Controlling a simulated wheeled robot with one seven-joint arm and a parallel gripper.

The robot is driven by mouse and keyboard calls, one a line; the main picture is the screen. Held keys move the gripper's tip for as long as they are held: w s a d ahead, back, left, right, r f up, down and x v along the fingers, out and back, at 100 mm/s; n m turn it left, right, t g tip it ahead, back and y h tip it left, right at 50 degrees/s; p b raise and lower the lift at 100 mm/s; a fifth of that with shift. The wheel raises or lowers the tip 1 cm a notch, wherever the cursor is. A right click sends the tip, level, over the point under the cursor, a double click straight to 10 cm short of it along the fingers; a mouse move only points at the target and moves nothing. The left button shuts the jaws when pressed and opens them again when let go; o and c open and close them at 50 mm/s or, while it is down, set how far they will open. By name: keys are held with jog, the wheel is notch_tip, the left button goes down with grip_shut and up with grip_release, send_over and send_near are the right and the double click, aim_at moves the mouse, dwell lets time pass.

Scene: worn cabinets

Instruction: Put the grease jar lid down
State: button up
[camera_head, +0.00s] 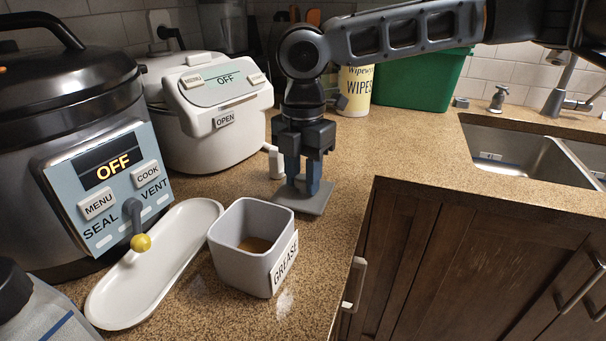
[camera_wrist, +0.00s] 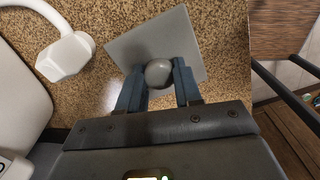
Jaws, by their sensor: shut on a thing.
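The grease jar lid (camera_head: 302,198) is a flat grey square plate with a knob. In the head view it is at or just above the counter, behind the jar; I cannot tell whether it touches. My gripper (camera_head: 303,178) points down and is shut on the lid's knob. In the wrist view, the round knob sits between the blue fingers of my gripper (camera_wrist: 158,80), with the lid's plate (camera_wrist: 160,45) beyond. The open grey grease jar (camera_head: 283,262), labelled GREASE, stands nearer the camera with brown grease inside.
A white oblong tray (camera_head: 130,289) lies left of the jar, beside a large cooker (camera_head: 65,130). A white rice cooker (camera_head: 210,135) stands behind; its pale handle-like part is close to the lid. The counter edge and sink (camera_head: 510,150) are to the right.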

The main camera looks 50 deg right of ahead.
aim_at(303, 178)
jog(key=shift+f, duration=0.1)
jog(key=o, duration=1)
jog(key=shift+o, duration=0.2)
notch_tip(303, 178, up, 12)
jog(key=shift+p, duration=0.45)
